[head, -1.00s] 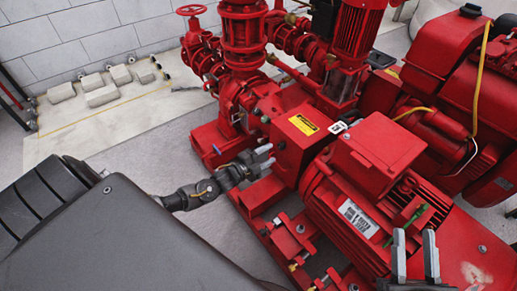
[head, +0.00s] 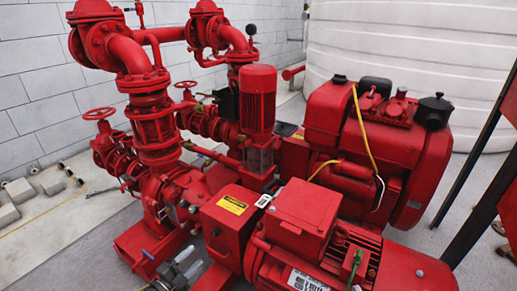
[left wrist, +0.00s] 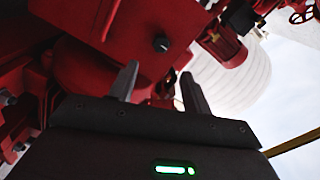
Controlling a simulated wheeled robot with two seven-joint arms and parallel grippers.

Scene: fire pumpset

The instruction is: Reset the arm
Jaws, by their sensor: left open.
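My left gripper (head: 190,260) shows low in the head view, left of the centre, beside the red pumpset. Its grey fingers are apart and nothing shows between them. In the left wrist view the same two fingers (left wrist: 160,71) stand apart, with a red housing with a black knob (left wrist: 160,44) behind them. The red control box with a yellow label (head: 228,212) is just right of the gripper in the head view. Most of my left arm is outside the head view. My right gripper is not in this view.
A red motor (head: 345,262) fills the bottom right, with a red engine (head: 375,150) behind it. Red pipes and valves (head: 150,115) rise at the left. A white ribbed tank (head: 400,45) stands behind. Grey blocks (head: 18,190) lie on the floor at far left.

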